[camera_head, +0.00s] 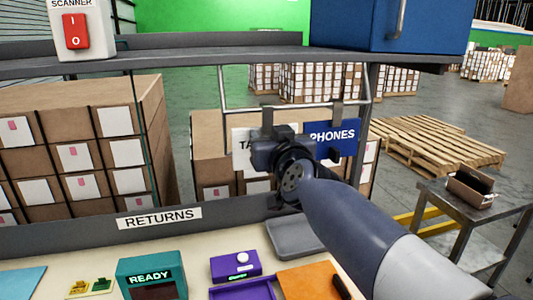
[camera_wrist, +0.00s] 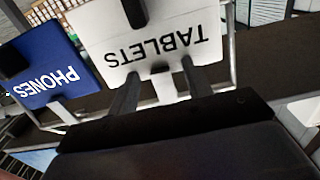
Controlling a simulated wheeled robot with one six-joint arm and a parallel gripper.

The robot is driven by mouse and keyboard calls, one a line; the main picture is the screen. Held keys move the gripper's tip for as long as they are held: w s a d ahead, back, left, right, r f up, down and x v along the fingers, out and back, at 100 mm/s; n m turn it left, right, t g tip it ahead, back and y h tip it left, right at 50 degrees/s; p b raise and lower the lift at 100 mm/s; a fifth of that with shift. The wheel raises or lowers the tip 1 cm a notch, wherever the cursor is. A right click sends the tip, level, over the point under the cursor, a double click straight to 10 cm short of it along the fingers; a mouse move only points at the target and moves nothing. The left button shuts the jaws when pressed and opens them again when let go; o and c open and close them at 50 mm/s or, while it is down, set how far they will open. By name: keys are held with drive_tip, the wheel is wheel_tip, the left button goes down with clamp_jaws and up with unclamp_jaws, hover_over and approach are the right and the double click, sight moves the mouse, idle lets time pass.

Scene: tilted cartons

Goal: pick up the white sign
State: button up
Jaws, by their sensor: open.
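The white sign (camera_head: 243,134) hangs from a metal rail under the shelf, partly hidden behind my gripper in the head view. In the wrist view, the white sign (camera_wrist: 170,32) is upside down and reads TABLETS, with a pale tab at its near edge and a dark piece at its far side. My gripper (camera_head: 268,138) is in front of the sign. In the wrist view, its two dark fingers (camera_wrist: 160,72) are apart, one on either side of the tab. I cannot tell whether they touch it.
A blue PHONES sign (camera_head: 336,138) hangs close to the right of the white one; it shows at left in the wrist view (camera_wrist: 48,66). The shelf (camera_head: 190,60) runs above. A grey tray (camera_head: 293,238) and purple box (camera_head: 235,265) sit on the counter below.

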clamp_jaws()
idle(0.5)
drive_tip(key=shift+r, duration=0.1)
